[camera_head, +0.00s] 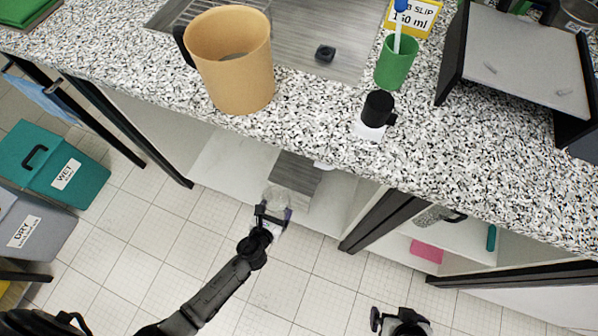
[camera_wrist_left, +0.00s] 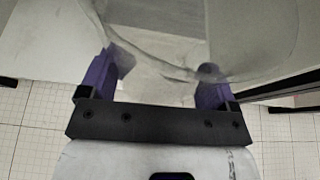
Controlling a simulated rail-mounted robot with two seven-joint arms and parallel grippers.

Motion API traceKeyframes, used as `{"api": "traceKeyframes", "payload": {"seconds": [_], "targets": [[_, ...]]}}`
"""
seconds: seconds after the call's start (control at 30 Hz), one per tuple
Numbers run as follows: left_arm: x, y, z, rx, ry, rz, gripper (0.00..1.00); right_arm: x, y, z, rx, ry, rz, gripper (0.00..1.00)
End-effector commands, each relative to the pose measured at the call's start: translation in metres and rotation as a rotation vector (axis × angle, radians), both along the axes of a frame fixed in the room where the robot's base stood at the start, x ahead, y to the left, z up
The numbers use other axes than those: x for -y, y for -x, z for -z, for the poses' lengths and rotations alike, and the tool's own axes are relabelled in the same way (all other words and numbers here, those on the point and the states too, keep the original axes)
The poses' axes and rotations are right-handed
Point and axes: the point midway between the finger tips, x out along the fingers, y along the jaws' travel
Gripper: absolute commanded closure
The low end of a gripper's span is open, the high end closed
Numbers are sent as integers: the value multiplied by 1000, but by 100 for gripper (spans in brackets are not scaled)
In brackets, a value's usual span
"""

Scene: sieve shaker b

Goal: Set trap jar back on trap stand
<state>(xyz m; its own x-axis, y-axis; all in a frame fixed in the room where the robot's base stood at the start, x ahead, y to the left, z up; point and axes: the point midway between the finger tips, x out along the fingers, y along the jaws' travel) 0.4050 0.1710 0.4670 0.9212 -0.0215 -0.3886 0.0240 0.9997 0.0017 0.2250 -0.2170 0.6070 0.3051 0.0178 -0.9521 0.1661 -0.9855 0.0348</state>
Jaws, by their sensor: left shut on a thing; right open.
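The trap jar (camera_head: 277,199) is a clear, see-through vessel at the front of the open space under the counter. My left gripper (camera_head: 272,216) is shut on it. In the left wrist view the clear jar (camera_wrist_left: 205,38) fills the top of the picture between and above the purple fingers. A grey wood-grained block or board (camera_head: 297,174) lies on the white under-counter shelf just behind the jar; it may be the trap stand. I cannot tell whether the jar touches it. My right gripper (camera_head: 398,318) is open and empty over the floor at the bottom edge.
The speckled counter (camera_head: 300,115) overhangs the shelf (camera_head: 232,168). A dark table leg (camera_head: 378,218) stands to the right of the jar. On the counter are a tan jug (camera_head: 230,65), a green cup (camera_head: 396,65) and a black object (camera_head: 378,108).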

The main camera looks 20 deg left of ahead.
Motion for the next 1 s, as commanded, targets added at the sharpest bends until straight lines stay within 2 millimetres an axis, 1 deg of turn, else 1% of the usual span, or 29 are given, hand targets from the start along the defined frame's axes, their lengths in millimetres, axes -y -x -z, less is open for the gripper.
{"api": "traceKeyframes", "payload": {"seconds": [0.03, 0.17, 0.5, 0.6, 0.73, 1.0], "targets": [[-1, -2, 5, 2, 0, 3, 45, 1, 0, 5, 0, 2, -1, 0], [-2, -17, 7, 6, 1, 7, 45, 1, 0, 8, 1, 4, -3, 0], [0, -97, 8, 6, 1, 8, 45, 1, 0, 23, 1, 2, -1, 0], [1, -115, 9, 4, 2, 7, 45, 0, 0, 29, 1, 0, 0, 0], [2, -132, 9, 3, 1, 8, 45, -1, 0, 34, 2, -3, 1, 0], [2, -147, 8, 3, 2, 8, 45, -2, 0, 38, 1, -7, 4, 0]]}}
